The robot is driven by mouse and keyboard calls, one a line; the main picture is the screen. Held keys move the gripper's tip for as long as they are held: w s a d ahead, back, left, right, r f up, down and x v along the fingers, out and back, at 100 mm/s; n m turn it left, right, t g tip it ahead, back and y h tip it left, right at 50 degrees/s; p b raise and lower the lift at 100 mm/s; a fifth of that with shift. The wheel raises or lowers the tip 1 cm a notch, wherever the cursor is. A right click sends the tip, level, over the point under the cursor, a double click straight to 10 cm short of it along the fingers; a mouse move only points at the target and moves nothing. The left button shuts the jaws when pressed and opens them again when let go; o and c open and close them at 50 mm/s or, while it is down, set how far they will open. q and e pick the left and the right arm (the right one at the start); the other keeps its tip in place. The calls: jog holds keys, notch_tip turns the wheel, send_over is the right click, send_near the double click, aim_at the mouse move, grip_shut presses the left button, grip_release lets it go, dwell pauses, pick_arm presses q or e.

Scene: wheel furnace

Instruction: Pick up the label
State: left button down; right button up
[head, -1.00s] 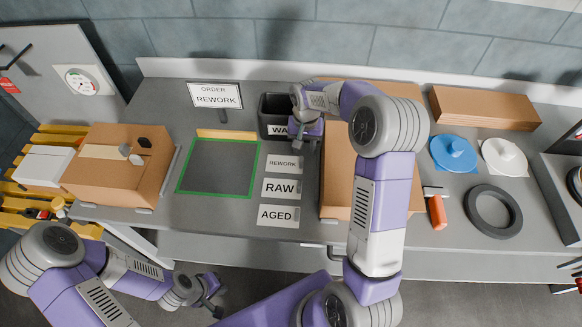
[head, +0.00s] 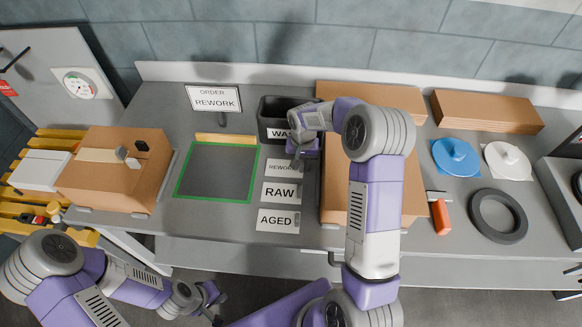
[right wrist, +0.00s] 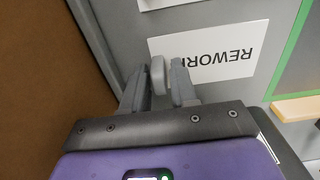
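A white REWORK label (head: 283,169) lies flat on the grey bench, above the RAW label (head: 282,193) and the AGED label (head: 278,221). My right gripper (head: 297,162) hovers at the REWORK label's upper right and hides part of it. In the right wrist view, the REWORK label (right wrist: 225,52) lies beyond the fingers, upside down, its near end partly covered. My right gripper's fingers (right wrist: 159,88) stand apart, with a small rounded grey piece between them that I cannot identify. My left gripper (head: 217,306) is open and empty in front of the bench, low in the head view.
A black bin (head: 268,107) stands behind the labels. A large cardboard box (head: 337,190) is close to the right gripper's right. A green-framed square (head: 215,199) is left of the labels. A sign (head: 214,98) reads ORDER REWORK.

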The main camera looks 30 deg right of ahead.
grip_shut()
jog(key=shift+r, duration=0.1)
